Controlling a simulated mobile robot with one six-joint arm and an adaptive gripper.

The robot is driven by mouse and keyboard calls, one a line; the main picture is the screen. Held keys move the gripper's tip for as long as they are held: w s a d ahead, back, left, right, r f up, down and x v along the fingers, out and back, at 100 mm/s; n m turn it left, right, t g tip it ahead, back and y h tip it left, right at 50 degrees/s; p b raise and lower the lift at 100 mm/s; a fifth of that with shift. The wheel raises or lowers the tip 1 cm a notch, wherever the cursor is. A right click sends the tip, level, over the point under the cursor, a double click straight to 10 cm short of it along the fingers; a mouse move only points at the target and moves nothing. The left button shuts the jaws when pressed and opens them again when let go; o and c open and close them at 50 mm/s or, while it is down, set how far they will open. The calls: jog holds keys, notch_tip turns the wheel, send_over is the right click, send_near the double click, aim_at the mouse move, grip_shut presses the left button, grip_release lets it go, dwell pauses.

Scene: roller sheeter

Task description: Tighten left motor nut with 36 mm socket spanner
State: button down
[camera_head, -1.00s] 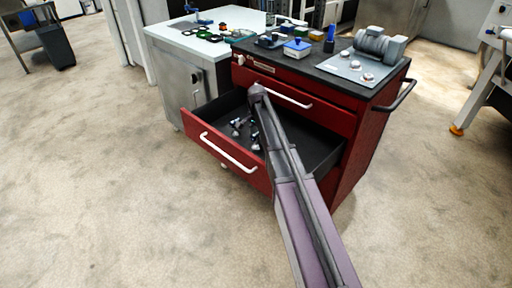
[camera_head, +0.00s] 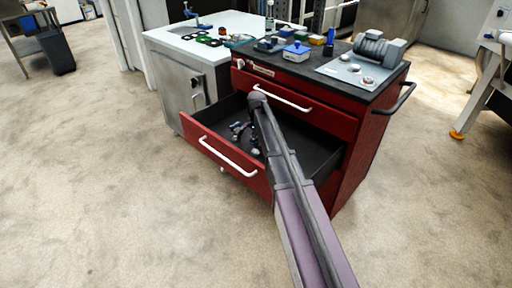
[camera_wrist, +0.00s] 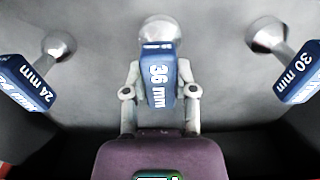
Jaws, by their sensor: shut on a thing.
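The 36 mm socket spanner (camera_wrist: 159,82) has a blue labelled handle and a round metal head. It is in the middle of the wrist view, inside the open red drawer. My gripper (camera_wrist: 160,75) has a finger on each side of its handle and is shut on it. The 24 mm spanner (camera_wrist: 28,82) lies to the left and the 30 mm spanner (camera_wrist: 297,75) to the right, both apart from my fingers. In the head view the motor (camera_head: 378,48) stands on a light plate (camera_head: 345,68) with several nuts, on top of the red cart.
The open drawer (camera_head: 228,152) has walls around my gripper, and my arm reaches over it. The cart top (camera_head: 300,68) also carries small blue, yellow and green items. A white-topped cabinet (camera_head: 190,40) stands to the left. The floor in front is clear.

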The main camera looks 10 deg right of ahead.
jog(key=shift+r, duration=0.15)
jog(key=shift+r+p, duration=2.35)
jog(key=shift+p, duration=0.2)
jog(key=c, duration=1)
grip_release()
grip_shut()
jog(key=shift+r, duration=0.1)
notch_tip(320, 180, up, 36)
jog(key=p, duration=3.6)
jog(key=shift+s, duration=0.1)
